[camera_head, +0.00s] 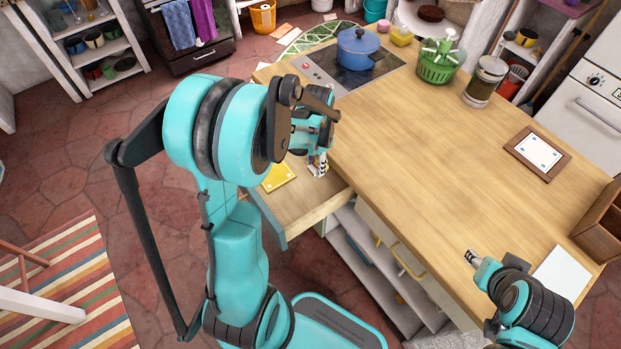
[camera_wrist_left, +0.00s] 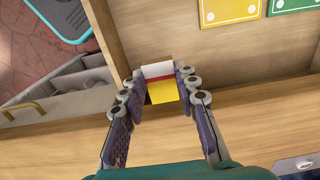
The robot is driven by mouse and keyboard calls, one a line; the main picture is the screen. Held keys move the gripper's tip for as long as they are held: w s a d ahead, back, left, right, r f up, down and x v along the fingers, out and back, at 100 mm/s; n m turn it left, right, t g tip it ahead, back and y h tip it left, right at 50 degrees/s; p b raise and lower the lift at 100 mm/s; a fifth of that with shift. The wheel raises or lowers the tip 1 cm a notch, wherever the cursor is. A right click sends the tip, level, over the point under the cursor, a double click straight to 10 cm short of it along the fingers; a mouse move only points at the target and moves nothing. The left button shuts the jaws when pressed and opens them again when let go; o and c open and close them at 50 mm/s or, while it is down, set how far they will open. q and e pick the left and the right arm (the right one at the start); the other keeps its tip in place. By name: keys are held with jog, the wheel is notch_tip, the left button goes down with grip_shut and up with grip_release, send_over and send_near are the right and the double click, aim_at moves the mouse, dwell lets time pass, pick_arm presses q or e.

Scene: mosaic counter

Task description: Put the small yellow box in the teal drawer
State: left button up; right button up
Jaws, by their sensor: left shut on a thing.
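The teal drawer (camera_head: 267,220) is pulled out from the counter's left side, its wooden inside showing in the left wrist view (camera_wrist_left: 190,38). My left gripper (camera_head: 318,165) is at the drawer's inner end, beside the counter edge. In the left wrist view my left gripper (camera_wrist_left: 157,84) is shut on the small yellow box (camera_wrist_left: 162,92), which has red and white bands at one end. I cannot tell whether the box touches the drawer floor. My right gripper (camera_head: 472,258) is over the counter's near right part, too small to read.
A yellow dotted board (camera_head: 279,177) lies in the drawer; a green one (camera_wrist_left: 287,4) is beside it in the wrist view. The counter (camera_head: 420,150) carries a blue pot (camera_head: 357,48), a green basket (camera_head: 437,66), a jar (camera_head: 484,82) and a framed card (camera_head: 538,153). Its middle is clear.

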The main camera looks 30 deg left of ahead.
pick_arm(q)
jog(key=b, duration=0.3)
send_over(315, 192)
notch_tip(315, 192, down, 9)
jog(key=shift+f, duration=0.1)
pick_arm(e)
notch_tip(315, 192, down, 3)
jog(key=shift+w+f, duration=0.1)
jog(key=shift+f, duration=0.1)
pick_arm(q)
notch_tip(315, 192, down, 4)
jog(key=shift+b, duration=0.55)
pick_arm(e)
jog(key=shift+f, duration=0.75)
pick_arm(q)
jog(key=shift+f, duration=0.15)
pick_arm(e)
jog(key=shift+f, duration=0.2)
pick_arm(q)
jog(key=o, duration=0.8)
jog(key=shift+o, duration=0.2)
pick_arm(e)
jog(key=shift+r, duration=0.1)
